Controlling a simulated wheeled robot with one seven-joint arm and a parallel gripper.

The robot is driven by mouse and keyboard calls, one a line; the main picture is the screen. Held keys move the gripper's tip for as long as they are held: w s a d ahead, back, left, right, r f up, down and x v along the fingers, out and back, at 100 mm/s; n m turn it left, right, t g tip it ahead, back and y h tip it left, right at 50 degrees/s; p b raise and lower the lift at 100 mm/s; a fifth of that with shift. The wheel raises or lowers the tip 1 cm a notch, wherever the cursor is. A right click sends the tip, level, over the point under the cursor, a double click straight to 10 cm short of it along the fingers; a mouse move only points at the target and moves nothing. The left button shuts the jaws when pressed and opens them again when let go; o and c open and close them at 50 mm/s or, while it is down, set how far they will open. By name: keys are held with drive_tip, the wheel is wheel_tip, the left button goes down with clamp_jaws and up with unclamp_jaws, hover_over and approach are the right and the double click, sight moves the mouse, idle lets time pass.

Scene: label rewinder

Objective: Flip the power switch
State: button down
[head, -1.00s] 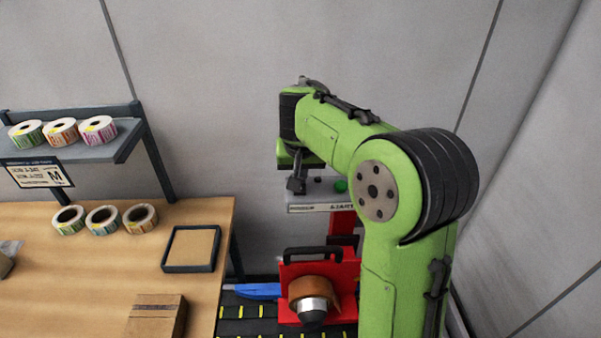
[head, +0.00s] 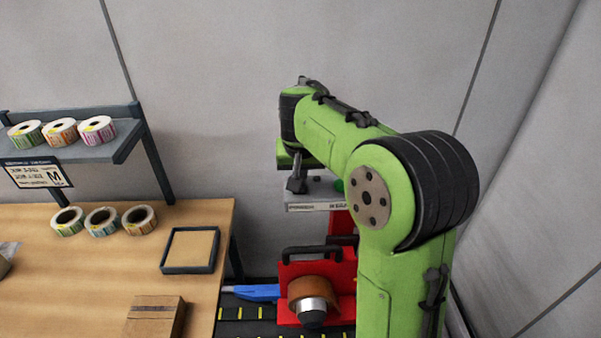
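The label rewinder is a red machine (head: 292,272) with a black handle and a brown roll on a silver hub, low in the middle of the head view. A grey control panel (head: 318,207) with a lettered front edge stands above it. A green button (head: 339,185) on the panel is partly covered by my arm. My gripper (head: 296,186) points down at the panel's left part, at or just above its top. Its fingers are small and dark here, so I cannot tell if they are open or touching. I cannot make out the power switch.
A wooden table (head: 205,222) at left bears label rolls (head: 102,221), a dark-framed tray (head: 190,250) and a cardboard box (head: 155,316). A shelf (head: 110,150) holds more rolls. A blue object (head: 255,292) lies left of the machine. Walls stand behind and at right.

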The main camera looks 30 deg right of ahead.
drive_tip(key=shift+f, duration=0.55)
drive_tip(key=shift+s+a+b, duration=0.1)
drive_tip(key=shift+s+b, duration=0.3)
drive_tip(key=shift+s+a+b, duration=0.4)
drive_tip(key=shift+s+b, duration=0.1)
drive_tip(key=shift+s, duration=0.35)
